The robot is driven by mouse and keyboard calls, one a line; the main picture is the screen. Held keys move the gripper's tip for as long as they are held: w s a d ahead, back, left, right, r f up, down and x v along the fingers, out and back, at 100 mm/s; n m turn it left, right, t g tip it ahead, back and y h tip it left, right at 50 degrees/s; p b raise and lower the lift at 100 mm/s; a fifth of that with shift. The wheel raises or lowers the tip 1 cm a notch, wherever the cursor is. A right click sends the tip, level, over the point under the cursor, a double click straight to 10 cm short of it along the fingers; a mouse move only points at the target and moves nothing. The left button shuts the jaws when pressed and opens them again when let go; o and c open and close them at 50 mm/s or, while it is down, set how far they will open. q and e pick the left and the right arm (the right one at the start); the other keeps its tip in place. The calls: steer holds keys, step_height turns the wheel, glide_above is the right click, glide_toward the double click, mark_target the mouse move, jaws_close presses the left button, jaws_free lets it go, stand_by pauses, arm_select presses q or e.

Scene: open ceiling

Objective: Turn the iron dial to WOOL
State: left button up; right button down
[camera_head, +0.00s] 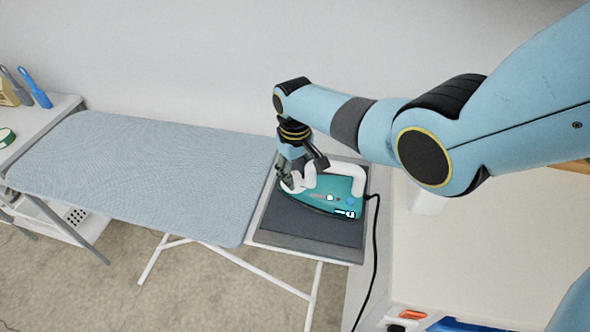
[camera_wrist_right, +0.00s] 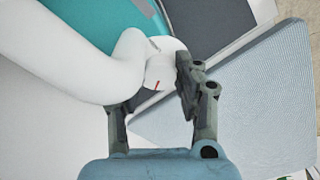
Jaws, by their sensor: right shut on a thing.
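A teal iron (camera_head: 335,197) with a white handle (camera_head: 345,170) rests on a dark grey pad (camera_head: 305,232) at the right end of the ironing board. My right gripper (camera_head: 300,177) comes down from above at the iron's left end. In the right wrist view, my right gripper (camera_wrist_right: 160,88) is shut on a white dial (camera_wrist_right: 156,72) with a short red mark. One finger shows against the dial's right side; the other is partly hidden behind the white handle (camera_wrist_right: 65,60). The WOOL label cannot be read. My left gripper is not in view.
The blue ironing board (camera_head: 150,165) stretches left and is bare. A black cord (camera_head: 375,265) runs down from the iron's right side. A cream worktop (camera_head: 480,250) stands at right. A shelf with blue-handled tools (camera_head: 35,88) is at far left.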

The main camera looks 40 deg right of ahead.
mark_target(295, 176)
steer(key=shift+m, duration=0.6)
steer(key=c, duration=0.9)
jaws_free()
steer(key=shift+c, duration=0.2)
steer(key=shift+r, duration=0.1)
step_height(295, 176, up, 12)
